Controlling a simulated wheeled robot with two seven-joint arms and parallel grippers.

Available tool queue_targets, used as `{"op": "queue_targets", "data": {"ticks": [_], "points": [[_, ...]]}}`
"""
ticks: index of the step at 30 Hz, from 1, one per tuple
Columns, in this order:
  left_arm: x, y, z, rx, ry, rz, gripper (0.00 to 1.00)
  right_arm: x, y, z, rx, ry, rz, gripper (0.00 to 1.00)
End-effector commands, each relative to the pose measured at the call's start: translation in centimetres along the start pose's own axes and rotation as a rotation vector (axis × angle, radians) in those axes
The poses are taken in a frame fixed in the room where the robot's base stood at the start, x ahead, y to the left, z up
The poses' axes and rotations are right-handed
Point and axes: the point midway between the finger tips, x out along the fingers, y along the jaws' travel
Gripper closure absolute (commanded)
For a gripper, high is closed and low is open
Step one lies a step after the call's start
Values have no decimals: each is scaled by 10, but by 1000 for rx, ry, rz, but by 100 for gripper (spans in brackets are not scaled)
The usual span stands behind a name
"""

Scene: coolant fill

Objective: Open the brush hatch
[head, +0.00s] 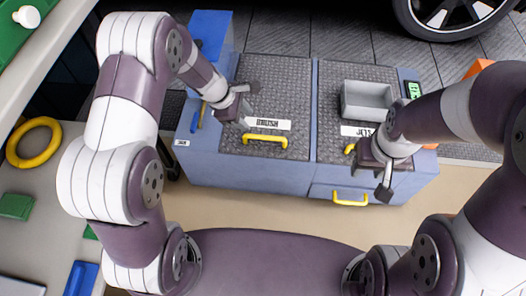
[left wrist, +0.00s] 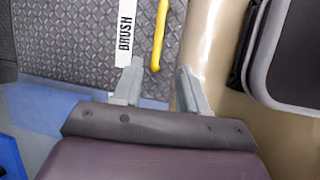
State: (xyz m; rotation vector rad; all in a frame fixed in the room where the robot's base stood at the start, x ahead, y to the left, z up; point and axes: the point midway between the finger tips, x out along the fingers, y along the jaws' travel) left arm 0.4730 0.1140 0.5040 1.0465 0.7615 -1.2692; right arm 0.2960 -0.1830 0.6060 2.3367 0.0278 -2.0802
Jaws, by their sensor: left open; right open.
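The brush hatch (head: 240,74) is a dark tread-plate lid on the left of a blue cabinet, lying flat and shut. Its white BRUSH label (head: 268,124) and yellow handle (head: 265,139) are at its near edge. In the left wrist view the handle (left wrist: 159,35) and label (left wrist: 125,30) lie ahead of the fingers. My left gripper (head: 246,104) is open and empty over the hatch's left part, apart from the handle in the head view. My right gripper (head: 382,184) is open and empty at the cabinet's front right.
A second tread-plate lid (head: 335,77) sits to the right, with a grey open bin (head: 367,100) on it. Below is a drawer with a yellow handle (head: 350,199). A green display (head: 412,90) is at the right. A bench (head: 40,175) with a yellow ring (head: 34,142) stands left.

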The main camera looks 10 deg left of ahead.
Motion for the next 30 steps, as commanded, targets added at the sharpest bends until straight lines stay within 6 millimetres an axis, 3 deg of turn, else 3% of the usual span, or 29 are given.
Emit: {"op": "queue_targets", "data": {"ticks": [5,12,16,21,29,30], "points": [[33,0,-3,-23,-6,3,58,20,0,2,0,2,0,57],[96,0,-3,-20,-5,3,58,54,0,6,0,1,0,57],[119,0,-2,-18,-5,3,58,65,0,8,0,1,0,57],[131,2,-1,-19,-5,5,58,70,0,8,0,1,0,57],[131,2,0,-19,-4,5,58,69,0,8,0,1,0,57],[131,2,0,-19,-4,5,71,69,0,8,0,1,0,57]]}}
